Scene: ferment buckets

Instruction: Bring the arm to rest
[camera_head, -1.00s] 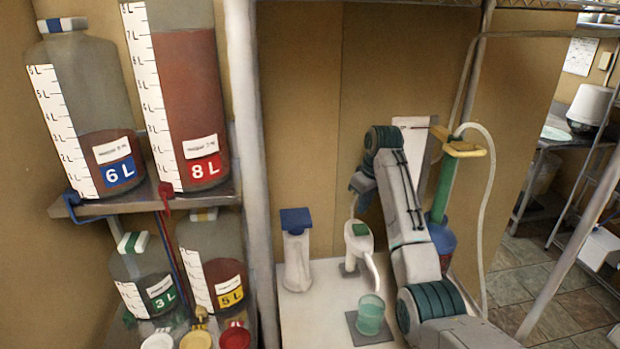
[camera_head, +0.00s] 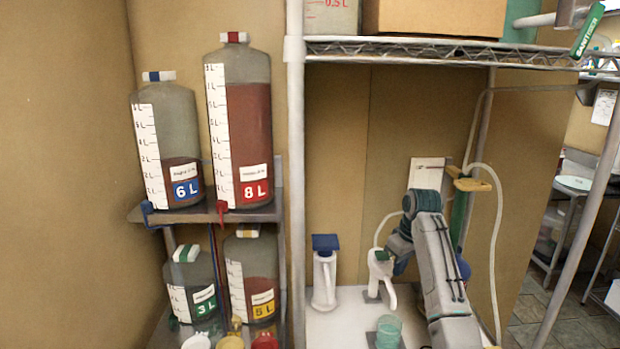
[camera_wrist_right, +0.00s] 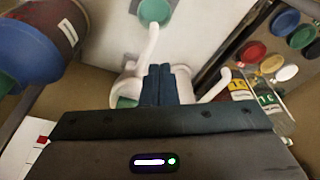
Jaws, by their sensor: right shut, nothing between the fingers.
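My right arm reaches over the white bench at the lower right of the head view. Its dark wrist (camera_head: 400,250) is bent down beside a white handled vessel with a green top (camera_head: 381,268); the fingertips are hard to make out there. In the right wrist view, my right gripper (camera_wrist_right: 160,72) shows as two dark fingers pressed together with nothing between them. White handled shapes lie beyond the fingers there, and I cannot tell whether they touch. My left gripper is not in view.
A blue-topped white vessel (camera_head: 325,272) and a green cup (camera_head: 389,331) stand on the bench (camera_head: 335,330). The rack at left holds the 6 L (camera_head: 170,140), 8 L (camera_head: 240,120), 3 L (camera_head: 191,285) and 5 L (camera_head: 252,285) bottles. A wire shelf (camera_head: 400,48) spans above.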

